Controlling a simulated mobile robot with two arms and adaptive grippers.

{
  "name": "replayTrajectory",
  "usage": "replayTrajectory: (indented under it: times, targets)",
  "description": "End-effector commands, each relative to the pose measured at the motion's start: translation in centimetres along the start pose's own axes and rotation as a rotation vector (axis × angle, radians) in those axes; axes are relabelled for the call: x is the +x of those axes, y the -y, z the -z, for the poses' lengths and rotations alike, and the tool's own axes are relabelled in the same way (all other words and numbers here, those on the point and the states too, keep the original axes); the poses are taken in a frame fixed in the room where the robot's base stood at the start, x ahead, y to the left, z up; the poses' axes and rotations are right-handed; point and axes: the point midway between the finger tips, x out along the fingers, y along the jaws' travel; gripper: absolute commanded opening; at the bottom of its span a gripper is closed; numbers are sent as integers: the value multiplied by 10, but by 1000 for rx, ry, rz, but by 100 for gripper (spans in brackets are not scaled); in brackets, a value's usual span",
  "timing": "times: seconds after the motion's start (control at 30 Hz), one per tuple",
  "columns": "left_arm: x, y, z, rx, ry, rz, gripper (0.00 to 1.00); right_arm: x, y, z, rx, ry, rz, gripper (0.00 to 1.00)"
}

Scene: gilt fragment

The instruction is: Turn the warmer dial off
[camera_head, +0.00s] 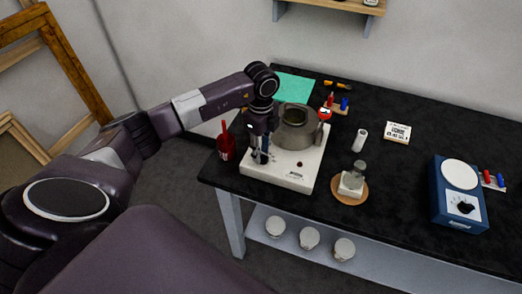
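The warmer looks to be the white box (285,179) near the left end of the black table, with a grey metal pot (297,130) on it. A small dark red spot (299,164) shows on its top, in front of the pot; I cannot tell whether it is a light or a knob. My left gripper (260,158) points down over the left front part of the warmer, left of the pot. It covers that part, and no dial shows clearly there. Its fingers are small and dark, so their opening cannot be made out. My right gripper is not in view.
A red bottle (225,143) stands close left of the warmer. A small jar (352,179) on a round wooden mat (345,198) and a white cylinder (360,140) stand to the right. A blue device (446,205) with a black dial is farther right. The table's front edge is near.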

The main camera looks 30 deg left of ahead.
Motion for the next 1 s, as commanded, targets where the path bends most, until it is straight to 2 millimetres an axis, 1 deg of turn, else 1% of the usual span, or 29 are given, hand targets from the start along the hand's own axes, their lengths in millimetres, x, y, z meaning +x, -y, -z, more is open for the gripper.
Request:
replayTrajectory:
  times: [0.17, 0.27, 0.37, 0.6, 0.7, 0.8, 0.9, 1.0]
  targets:
    - [0, -1, 1, 2, -1, -2, 26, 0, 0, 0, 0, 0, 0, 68]
    - [-5, 0, 1, 2, -2, 0, 26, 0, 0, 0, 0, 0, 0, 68]
    - [-19, 0, 0, 2, -1, 1, 26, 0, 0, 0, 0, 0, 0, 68]
    - [-71, 1, 0, 1, -1, 4, 26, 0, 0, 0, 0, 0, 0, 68]
    - [-90, 1, 0, 1, 0, 3, 26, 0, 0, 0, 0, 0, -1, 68]
    - [-105, 1, 0, 1, -1, 2, 26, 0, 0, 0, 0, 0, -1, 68]
    - [-114, 0, 0, 0, 0, 1, 26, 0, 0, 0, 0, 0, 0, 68]
    - [-119, 0, 0, 0, 0, 0, 26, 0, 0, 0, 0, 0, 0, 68]
